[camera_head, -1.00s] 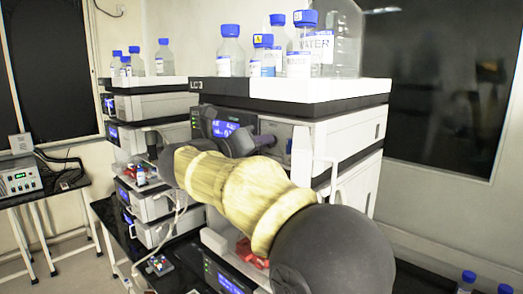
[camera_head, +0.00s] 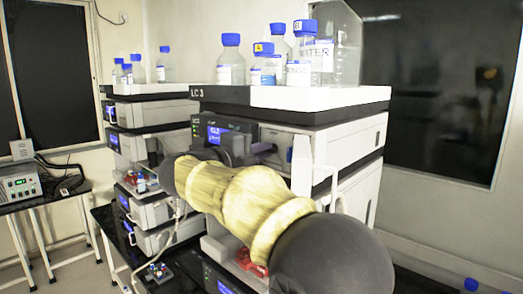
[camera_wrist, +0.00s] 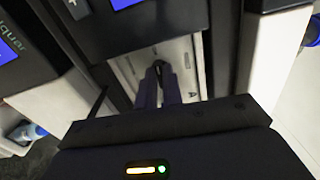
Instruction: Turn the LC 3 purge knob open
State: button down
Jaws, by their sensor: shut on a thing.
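The LC 3 stack (camera_head: 290,98) stands in the middle of the head view, its label on the top tray's front edge. My gripper (camera_head: 272,148) reaches to the front of its upper module, just right of the lit blue display (camera_head: 214,133). In the wrist view my gripper (camera_wrist: 158,78) has its two fingers close together, shut on a small dark knob (camera_wrist: 158,66) on a pale panel marked "A". The fingers hide most of the knob, so its angle cannot be told. In the head view my arm and gripper cover it.
Blue-capped bottles (camera_head: 231,60) stand on top of the LC 3 stack. A white handle (camera_head: 325,185) sticks out on its right side. A second stack (camera_head: 135,110) stands behind to the left. A power supply (camera_head: 20,182) sits on a side table at the far left.

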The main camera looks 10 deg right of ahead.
jog(key=shift+n, duration=0.3)
jog(key=c, duration=1.5)
grip_release()
jog(key=shift+a, duration=0.1)
jog(key=shift+c, duration=0.2)
jog(key=b+v, duration=0.5)
jog(key=v, duration=1.2)
jog(key=shift+a, duration=0.15)
